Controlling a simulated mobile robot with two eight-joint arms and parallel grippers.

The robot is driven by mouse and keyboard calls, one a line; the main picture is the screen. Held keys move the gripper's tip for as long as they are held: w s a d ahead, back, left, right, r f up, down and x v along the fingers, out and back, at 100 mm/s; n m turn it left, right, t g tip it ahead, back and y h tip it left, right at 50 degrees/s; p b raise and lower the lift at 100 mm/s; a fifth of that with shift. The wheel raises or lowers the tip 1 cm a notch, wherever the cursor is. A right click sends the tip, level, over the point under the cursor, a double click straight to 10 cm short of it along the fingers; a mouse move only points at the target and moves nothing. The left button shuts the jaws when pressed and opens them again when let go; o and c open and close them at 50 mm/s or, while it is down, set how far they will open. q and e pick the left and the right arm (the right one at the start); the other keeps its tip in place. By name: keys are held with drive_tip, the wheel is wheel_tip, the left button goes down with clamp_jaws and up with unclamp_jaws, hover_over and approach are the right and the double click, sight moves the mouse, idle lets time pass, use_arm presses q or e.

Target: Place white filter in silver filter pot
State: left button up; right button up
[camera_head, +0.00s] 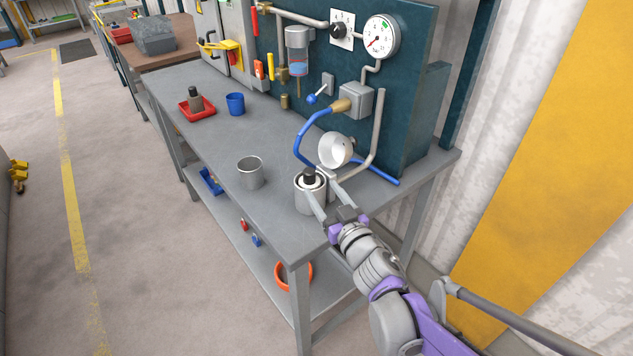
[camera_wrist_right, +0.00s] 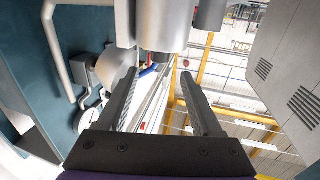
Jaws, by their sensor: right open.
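A white filter with a black top (camera_head: 309,181) stands upright, apparently inside a silver pot (camera_head: 311,201) near the front right end of the grey workbench. Only its upper part shows above the rim. My right gripper (camera_head: 322,187) is open at this pot, with one finger in front of it and the other at its right side; I cannot tell whether they touch it. In the right wrist view the open fingers (camera_wrist_right: 158,80) have a pale silver cylinder (camera_wrist_right: 165,22) just beyond their tips. A second silver pot (camera_head: 250,172) stands upright to the left. My left gripper is not in view.
A round silver cup-like part (camera_head: 335,150) and a blue hose (camera_head: 308,132) are close behind the right gripper, before the teal panel (camera_head: 420,110). A blue cup (camera_head: 235,104) and red tray (camera_head: 197,108) stand farther left. The bench between is clear.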

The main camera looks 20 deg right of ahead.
drive_tip(key=s+d+f+m+g+h, duration=0.2)
drive_tip(key=s+f+g, duration=0.1)
drive_tip(key=s+f, duration=0.15)
drive_tip(key=s+d+f+m+g+h, duration=0.1)
drive_tip(key=s+d+f+g+h, duration=0.15)
drive_tip(key=s, duration=0.35)
drive_tip(key=s+a+f+n+g+y, duration=0.1)
drive_tip(key=s+a+f+g, duration=0.2)
drive_tip(key=s+f, duration=0.2)
drive_tip(key=s+a+f+g+y, duration=0.1)
drive_tip(key=s+a+f+g, duration=0.2)
drive_tip(key=s, duration=0.8)
drive_tip(key=shift+f+n+g+y, duration=0.4)
drive_tip(key=shift+f+g, duration=0.35)
drive_tip(key=shift+f, duration=0.15)
